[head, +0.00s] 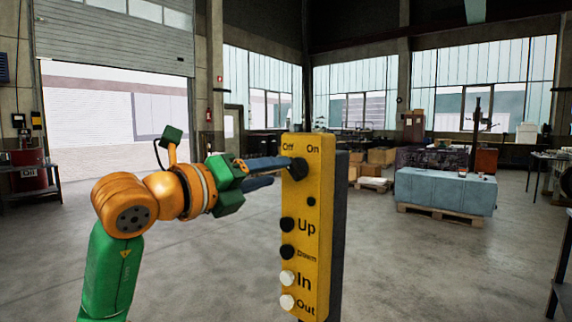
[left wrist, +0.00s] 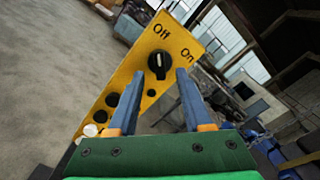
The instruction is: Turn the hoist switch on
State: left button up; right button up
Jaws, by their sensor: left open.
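The hoist switch is a black round knob (head: 298,168) near the top of a yellow control box (head: 318,185), below the words "Off" and "On". In the left wrist view the knob (left wrist: 159,65) bears a short white mark that seems to point towards "Off". My left gripper (head: 282,172) is open. Its blue fingers lie one on each side of the knob in the left wrist view (left wrist: 160,74), with nothing gripped. In the head view one fingertip overlaps the knob; I cannot tell whether they touch. My right gripper is not in view.
Below the knob are black "Up" (head: 287,225) and "Down" (head: 287,252) buttons and white "In" (head: 287,278) and "Out" (head: 287,302) buttons. A blue-covered block (head: 445,192) stands on a pallet at the right. The floor around the box is clear.

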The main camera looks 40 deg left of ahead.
aim_at(290, 169)
pick_arm(q)
jog(key=w, duration=0.1)
jog(key=w+p, duration=0.1)
jog(key=w, duration=0.1)
jog(key=shift+w+d+r, duration=0.15)
jog(key=shift+d, duration=0.2)
jog(key=shift+w+a+f, duration=0.2)
jog(key=shift+w, duration=0.2)
jog(key=shift+s, duration=0.1)
jog(key=shift+c, duration=0.6)
grip_shut()
